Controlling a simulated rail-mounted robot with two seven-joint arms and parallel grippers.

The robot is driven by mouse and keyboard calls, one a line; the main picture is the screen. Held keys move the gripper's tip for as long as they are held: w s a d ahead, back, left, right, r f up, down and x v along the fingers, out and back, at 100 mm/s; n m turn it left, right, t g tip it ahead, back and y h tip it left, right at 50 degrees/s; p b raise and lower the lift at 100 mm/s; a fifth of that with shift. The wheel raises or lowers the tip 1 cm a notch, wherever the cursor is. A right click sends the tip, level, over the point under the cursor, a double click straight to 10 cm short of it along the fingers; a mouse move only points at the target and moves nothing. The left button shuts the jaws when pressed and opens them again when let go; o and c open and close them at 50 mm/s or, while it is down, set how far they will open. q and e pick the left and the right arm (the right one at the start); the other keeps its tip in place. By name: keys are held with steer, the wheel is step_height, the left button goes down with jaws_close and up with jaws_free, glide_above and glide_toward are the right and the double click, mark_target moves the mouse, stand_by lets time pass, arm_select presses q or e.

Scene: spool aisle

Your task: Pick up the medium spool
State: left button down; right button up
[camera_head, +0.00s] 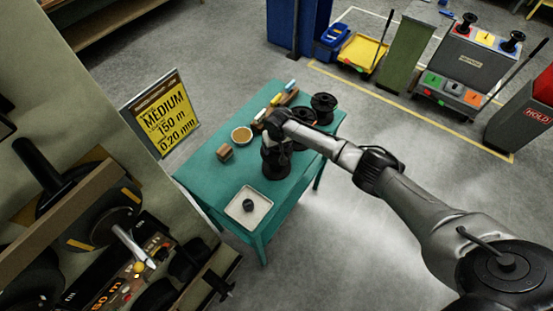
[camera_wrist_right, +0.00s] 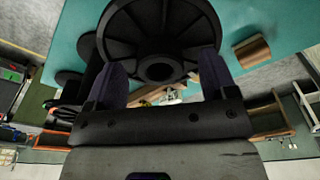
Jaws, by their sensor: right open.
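A black spool (camera_head: 276,166) stands on the teal table (camera_head: 215,180), just below my right gripper (camera_head: 275,143). In the right wrist view the black spool (camera_wrist_right: 160,35) fills the upper middle, its round flange and hub facing the camera. The two fingers of my right gripper (camera_wrist_right: 160,78) are apart, one at each side of the hub, overlapping the flange's lower edge. I cannot tell whether they touch it. Another black spool (camera_head: 323,104) stands at the table's far corner, and one more (camera_head: 303,115) is partly hidden by my arm. No spool's size label is readable. My left gripper is not in view.
A white tray (camera_head: 262,204) with a small black part, a brown block (camera_head: 225,152) and a round bowl (camera_head: 241,135) share the table. A yellow MEDIUM sign (camera_head: 165,117) stands at the left. A rack with large reels is at lower left.

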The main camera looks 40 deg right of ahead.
jaws_close()
stand_by(0.7)
